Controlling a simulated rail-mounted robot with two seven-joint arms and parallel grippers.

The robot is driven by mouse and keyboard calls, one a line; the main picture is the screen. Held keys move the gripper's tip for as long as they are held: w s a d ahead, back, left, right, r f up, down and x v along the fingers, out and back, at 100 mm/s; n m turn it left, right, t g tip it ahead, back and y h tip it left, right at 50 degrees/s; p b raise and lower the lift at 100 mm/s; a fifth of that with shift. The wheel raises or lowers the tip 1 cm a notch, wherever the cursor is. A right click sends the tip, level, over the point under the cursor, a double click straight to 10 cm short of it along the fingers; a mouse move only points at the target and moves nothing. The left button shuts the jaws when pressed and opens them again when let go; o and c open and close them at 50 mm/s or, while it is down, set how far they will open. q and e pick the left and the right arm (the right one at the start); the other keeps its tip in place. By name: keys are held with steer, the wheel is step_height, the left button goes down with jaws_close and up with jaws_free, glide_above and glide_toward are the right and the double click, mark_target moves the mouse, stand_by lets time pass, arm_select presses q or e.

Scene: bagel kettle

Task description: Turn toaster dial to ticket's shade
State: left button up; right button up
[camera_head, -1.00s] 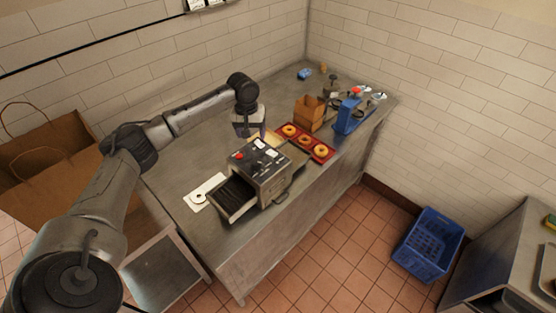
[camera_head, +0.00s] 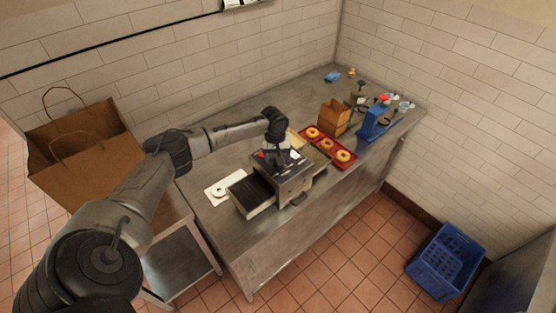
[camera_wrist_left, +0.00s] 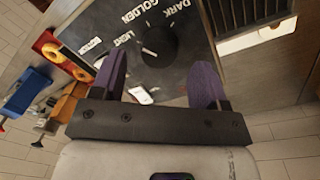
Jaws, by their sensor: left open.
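The toaster (camera_head: 292,182) stands on the steel counter. Its black dial (camera_wrist_left: 160,40) shows in the left wrist view, on a dark panel lettered LIGHT, GOLDEN and DARK. The dial's white mark is at its lower left, on the LIGHT side. My left gripper (camera_wrist_left: 158,78) is open, its purple fingers pointing at the panel, one to each side below the dial and apart from it. In the head view my left gripper (camera_head: 277,152) is over the toaster's top and hides the dial. Papers on the wall (camera_head: 240,3) are cut off; no ticket shade is readable. My right gripper is not in view.
A red tray (camera_head: 328,150) with bagels lies behind the toaster, near a brown bag (camera_head: 334,116) and a blue device (camera_head: 375,120). A white card (camera_head: 213,194) lies to the left. A large paper bag (camera_head: 85,155) stands at left. A blue crate (camera_head: 445,260) is on the floor.

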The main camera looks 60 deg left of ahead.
arm_select(q)
steer(key=shift+f, duration=1.4)
steer(key=c, duration=0.9)
